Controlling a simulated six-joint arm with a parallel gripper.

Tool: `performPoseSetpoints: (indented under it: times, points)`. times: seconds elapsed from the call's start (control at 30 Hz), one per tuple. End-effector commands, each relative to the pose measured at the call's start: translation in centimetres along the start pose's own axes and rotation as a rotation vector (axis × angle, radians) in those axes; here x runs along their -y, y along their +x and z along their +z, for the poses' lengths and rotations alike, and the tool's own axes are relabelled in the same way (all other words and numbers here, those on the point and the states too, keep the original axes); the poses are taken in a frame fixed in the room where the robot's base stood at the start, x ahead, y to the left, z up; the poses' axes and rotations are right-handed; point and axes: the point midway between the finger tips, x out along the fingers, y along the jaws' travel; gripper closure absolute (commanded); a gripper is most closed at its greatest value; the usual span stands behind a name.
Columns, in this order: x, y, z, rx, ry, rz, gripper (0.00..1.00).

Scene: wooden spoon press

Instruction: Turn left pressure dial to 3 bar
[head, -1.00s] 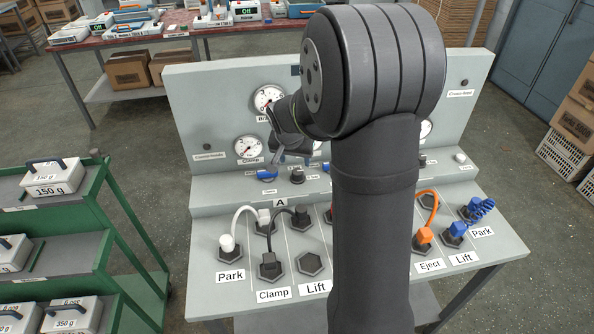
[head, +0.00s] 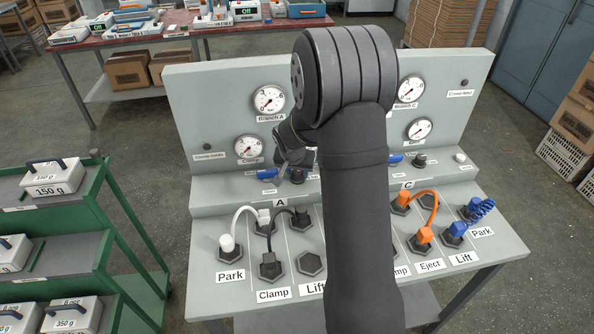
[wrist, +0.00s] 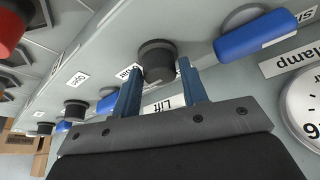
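In the wrist view the black dial (wrist: 157,58) sits just beyond and between my fingertips. My gripper (wrist: 157,72) is open, with one blue finger on each side of the dial; I cannot tell whether they touch it. In the head view my gripper (head: 292,172) is low at the left half of the grey press panel (head: 222,186) and hides most of the dial there. The Branch A gauge (head: 269,99) and the smaller Clamp gauge (head: 248,147) are in clear view, but their needles are too small to read exactly.
A blue-handled valve (wrist: 256,37) stands close beside the dial. A second black dial (head: 419,160) is on the right half. White, black and orange cables (head: 429,205) loop over the lower panel. A green trolley (head: 95,215) stands at left.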

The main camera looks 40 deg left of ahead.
Motion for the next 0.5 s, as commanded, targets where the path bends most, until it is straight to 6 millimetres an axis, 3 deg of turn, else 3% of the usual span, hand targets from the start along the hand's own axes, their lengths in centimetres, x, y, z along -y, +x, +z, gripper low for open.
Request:
performPoseSetpoints:
  times: [0.03, 0.13, 0.5]
  points:
    - [0.00, -0.01, 0.01, 0.000, 0.000, 0.000, 0.70]
    - [0.00, -0.01, 0.01, 0.000, 0.000, 0.000, 0.89]
    - [-0.07, -0.03, 0.02, 0.001, -0.044, -0.018, 0.89]
